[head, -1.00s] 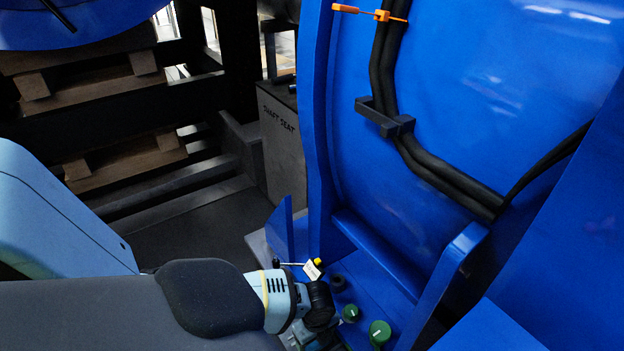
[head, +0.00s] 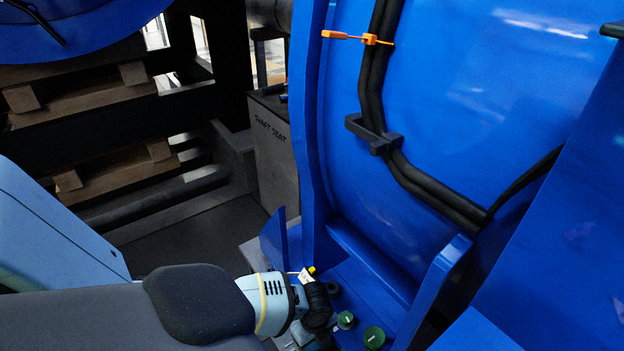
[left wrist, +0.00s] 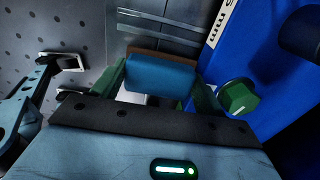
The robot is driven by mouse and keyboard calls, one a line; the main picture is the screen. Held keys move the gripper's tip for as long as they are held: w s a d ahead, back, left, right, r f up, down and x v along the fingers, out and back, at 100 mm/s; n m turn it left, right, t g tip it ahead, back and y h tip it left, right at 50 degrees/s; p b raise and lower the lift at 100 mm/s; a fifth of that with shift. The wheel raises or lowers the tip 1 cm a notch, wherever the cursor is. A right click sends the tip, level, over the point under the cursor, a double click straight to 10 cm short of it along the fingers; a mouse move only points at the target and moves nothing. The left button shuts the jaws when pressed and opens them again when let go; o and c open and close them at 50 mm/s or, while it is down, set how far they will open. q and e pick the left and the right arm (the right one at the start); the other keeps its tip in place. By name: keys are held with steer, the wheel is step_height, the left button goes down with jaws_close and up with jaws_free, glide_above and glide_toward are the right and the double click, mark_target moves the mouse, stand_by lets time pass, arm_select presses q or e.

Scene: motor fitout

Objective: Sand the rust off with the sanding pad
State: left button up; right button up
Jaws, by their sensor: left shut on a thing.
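The sanding pad, a blue block with a brown edge (left wrist: 160,75), shows in the left wrist view. My left gripper (left wrist: 160,88) is shut on it, with a green finger at each side. In the head view my left arm comes in from the left and ends low in the middle, beside the blue motor housing (head: 455,120); the pad cannot be made out there. Faint dull patches (head: 578,232) show on the blue panel at the right; I cannot tell whether they are rust. My right gripper is not in view.
Green knobs (head: 374,338) stand on the blue base close to my left wrist. Black cables (head: 425,185) run down the housing, with an orange tie (head: 370,39) across them. A grey box marked SHAFT SEAT (head: 270,150) and wooden pallets (head: 85,100) stand behind at the left.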

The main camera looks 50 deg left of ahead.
arm_select(q)
steer(key=shift+w+r+p, duration=0.2)
steer(key=shift+r+p, duration=0.1)
steer(key=shift+r, duration=0.2)
steer(key=shift+w+r+p, duration=0.2)
steer(key=shift+r+p, duration=0.05)
steer(key=shift+r, duration=0.25)
steer(key=shift+s+r+p, duration=0.25)
steer(key=shift+r+p, duration=0.9)
steer(key=shift+p, duration=0.05)
steer(key=shift+s+f, duration=0.15)
